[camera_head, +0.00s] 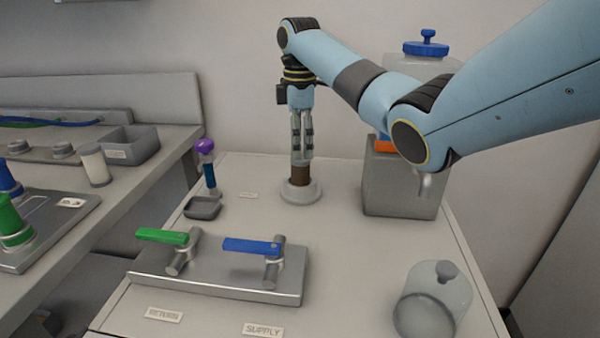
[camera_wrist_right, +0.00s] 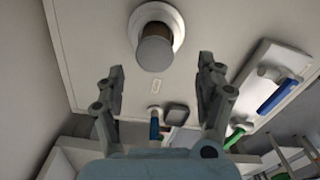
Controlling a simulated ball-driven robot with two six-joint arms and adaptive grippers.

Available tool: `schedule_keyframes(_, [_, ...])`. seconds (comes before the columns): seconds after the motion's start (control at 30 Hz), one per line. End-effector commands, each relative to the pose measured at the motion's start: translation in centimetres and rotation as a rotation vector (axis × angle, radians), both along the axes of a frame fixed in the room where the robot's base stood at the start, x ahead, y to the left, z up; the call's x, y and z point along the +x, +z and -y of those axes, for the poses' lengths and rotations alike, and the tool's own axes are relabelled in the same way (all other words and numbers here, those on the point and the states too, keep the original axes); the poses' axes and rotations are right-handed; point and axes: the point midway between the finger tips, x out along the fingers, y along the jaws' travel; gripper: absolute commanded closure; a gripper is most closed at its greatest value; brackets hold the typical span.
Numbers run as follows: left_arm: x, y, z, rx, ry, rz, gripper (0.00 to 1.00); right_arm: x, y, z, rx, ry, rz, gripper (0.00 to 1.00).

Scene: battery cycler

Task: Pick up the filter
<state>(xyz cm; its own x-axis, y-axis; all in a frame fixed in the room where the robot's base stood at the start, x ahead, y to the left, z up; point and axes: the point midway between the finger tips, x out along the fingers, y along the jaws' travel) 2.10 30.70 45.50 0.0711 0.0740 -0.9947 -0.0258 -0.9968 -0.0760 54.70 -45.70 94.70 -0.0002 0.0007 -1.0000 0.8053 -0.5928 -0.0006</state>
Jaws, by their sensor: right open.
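The filter, seemingly the short brown cylinder (camera_head: 300,174), stands upright in a round pale holder (camera_head: 300,193) at the back middle of the table. In the right wrist view its grey round top (camera_wrist_right: 155,53) faces the camera, with brown side showing behind it. My right gripper (camera_head: 302,155) points down just above the filter, open and empty. In the right wrist view the two fingers (camera_wrist_right: 160,75) are spread apart, and the filter's top lies beyond the tips, roughly centred between them. My left gripper is not in view.
A grey box (camera_head: 400,190) with a blue-capped clear container (camera_head: 425,60) stands right of the filter. A purple-topped tool (camera_head: 208,165) and small dark tray (camera_head: 202,208) are left. A valve plate (camera_head: 215,280) with green and blue handles lies in front; a clear jar (camera_head: 433,300) stands front right.

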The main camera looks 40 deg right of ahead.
Motion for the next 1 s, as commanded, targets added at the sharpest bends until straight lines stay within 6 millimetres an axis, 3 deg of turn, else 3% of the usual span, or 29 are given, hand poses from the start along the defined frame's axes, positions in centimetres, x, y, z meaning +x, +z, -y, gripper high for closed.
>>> schedule_keyframes(0.5, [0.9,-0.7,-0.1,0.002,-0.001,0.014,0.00,0.3,-6.1,0.4,0.000,0.000,0.000,0.28])
schedule_keyframes(0.77, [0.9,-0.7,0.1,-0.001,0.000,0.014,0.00,0.4,-6.4,0.5,-0.001,0.001,0.002,0.28])
schedule_keyframes(1.0, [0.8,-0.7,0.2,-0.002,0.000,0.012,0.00,0.4,-6.4,0.5,-0.002,0.000,0.001,0.59])
